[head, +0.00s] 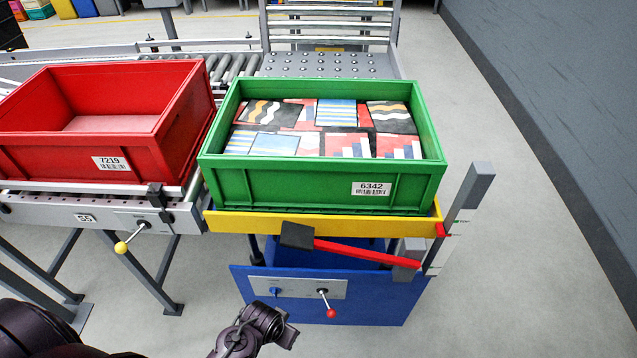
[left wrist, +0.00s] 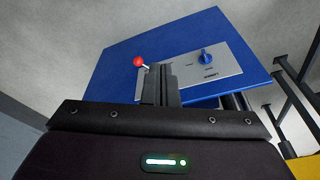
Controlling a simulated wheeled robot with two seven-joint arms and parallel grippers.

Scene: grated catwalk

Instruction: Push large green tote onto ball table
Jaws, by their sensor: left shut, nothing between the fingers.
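The large green tote (head: 270,186), labelled 6342 and filled with boxes in mixed patterns, sits on a yellow platform (head: 340,224) above a blue base (head: 390,300). The ball table (head: 325,64), a grey plate with balls, lies directly behind the tote. My left gripper (head: 284,330) is low in front of the blue base, near its control panel. In the left wrist view its fingers (left wrist: 160,82) are shut and empty. The panel (left wrist: 215,68) there shows a blue knob (left wrist: 206,57) and a red-tipped lever (left wrist: 139,62). My right gripper is not in view.
A red bar with a black pad (head: 297,235) crosses the platform's front. A grey post (head: 470,210) stands at its right. Floor at right is clear.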

